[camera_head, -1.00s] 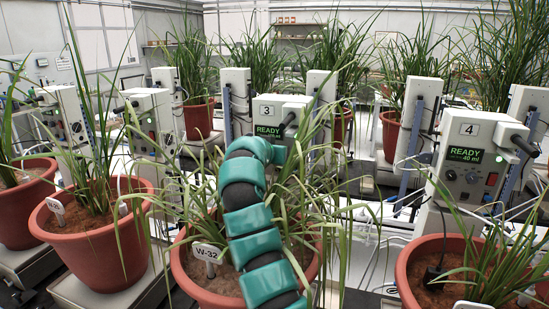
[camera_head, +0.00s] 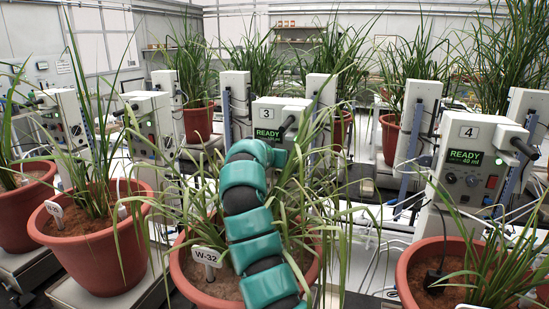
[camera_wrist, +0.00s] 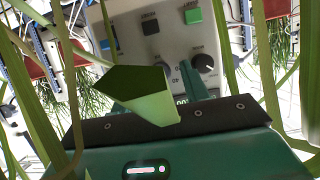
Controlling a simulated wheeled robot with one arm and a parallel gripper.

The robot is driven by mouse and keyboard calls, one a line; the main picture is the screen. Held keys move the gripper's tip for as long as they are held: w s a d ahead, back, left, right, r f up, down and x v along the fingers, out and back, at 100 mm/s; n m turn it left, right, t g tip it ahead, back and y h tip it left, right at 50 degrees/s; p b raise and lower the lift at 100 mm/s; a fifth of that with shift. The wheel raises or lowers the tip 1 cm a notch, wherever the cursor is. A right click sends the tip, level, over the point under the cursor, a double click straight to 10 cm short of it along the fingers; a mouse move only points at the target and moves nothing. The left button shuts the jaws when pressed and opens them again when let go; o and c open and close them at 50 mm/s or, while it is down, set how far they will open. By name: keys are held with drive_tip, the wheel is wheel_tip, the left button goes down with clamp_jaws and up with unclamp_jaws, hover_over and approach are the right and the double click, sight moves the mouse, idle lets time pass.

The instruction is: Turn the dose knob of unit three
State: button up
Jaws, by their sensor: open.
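Unit three (camera_head: 282,108), a pale box marked 3 with a green READY display, stands behind the plant labelled W-32. My teal arm reaches over that pot to it and hides its lower panel in the head view. In the wrist view the unit's panel (camera_wrist: 140,45) appears upside down. A dark round knob (camera_wrist: 203,63) shows just beyond and right of one teal finger. Which knob is the dose knob cannot be read. My gripper (camera_wrist: 160,72) is open in front of the panel; a broad green leaf-like shape (camera_wrist: 140,92) covers its left part. Contact with the knob is not visible.
Long leaves hang around my gripper. The W-32 pot (camera_head: 190,285) is below my arm. Unit four (camera_head: 468,150) and its pot (camera_head: 412,270) stand at right, another pot (camera_head: 95,258) at left. The panel also has a green switch (camera_wrist: 193,15) and black switch (camera_wrist: 151,25).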

drive_tip(key=v, duration=1.7)
drive_tip(key=shift+s+b, duration=0.2)
drive_tip(key=shift+b, duration=0.1)
